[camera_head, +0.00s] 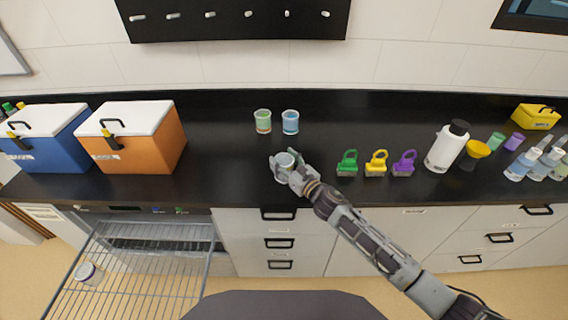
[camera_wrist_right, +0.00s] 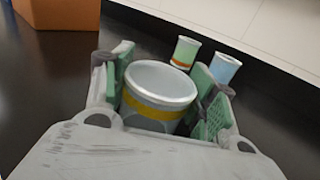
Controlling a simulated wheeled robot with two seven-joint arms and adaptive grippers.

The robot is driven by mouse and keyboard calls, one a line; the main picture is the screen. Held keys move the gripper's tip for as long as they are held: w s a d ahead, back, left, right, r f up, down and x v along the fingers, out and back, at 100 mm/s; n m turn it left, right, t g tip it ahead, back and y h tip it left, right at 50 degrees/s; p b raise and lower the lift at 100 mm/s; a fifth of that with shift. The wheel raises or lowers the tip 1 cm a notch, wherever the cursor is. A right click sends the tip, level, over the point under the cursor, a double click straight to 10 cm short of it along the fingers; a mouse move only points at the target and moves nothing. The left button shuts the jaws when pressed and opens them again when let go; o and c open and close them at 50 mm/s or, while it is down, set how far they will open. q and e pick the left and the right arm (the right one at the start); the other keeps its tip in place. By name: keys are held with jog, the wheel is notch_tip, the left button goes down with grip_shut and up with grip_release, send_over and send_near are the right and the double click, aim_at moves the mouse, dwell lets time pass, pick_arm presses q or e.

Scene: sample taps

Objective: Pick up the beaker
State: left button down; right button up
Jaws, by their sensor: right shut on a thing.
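A beaker (camera_wrist_right: 158,92), greyish with a yellow band and an open top, is between the fingers of my right gripper (camera_wrist_right: 160,98) in the right wrist view. The fingers' green pads are closed on its two sides. In the head view my right gripper (camera_head: 288,170) holds the beaker (camera_head: 284,161) over the front part of the black counter. I cannot tell whether its base touches the counter. Two more beakers stand behind it, one with green contents (camera_head: 263,122) and one with blue contents (camera_head: 290,122). My left gripper is not in view.
An orange cooler (camera_head: 140,140) and a blue cooler (camera_head: 48,140) stand at the left. Green (camera_head: 347,163), yellow (camera_head: 376,163) and purple (camera_head: 404,163) clip-like items sit right of the gripper. A white bottle (camera_head: 445,148) stands beyond. A wire rack (camera_head: 140,270) sticks out below.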

jog(key=shift+r+p, duration=0.7)
jog(key=shift+r, duration=4.25)
jog(key=shift+s, duration=0.1)
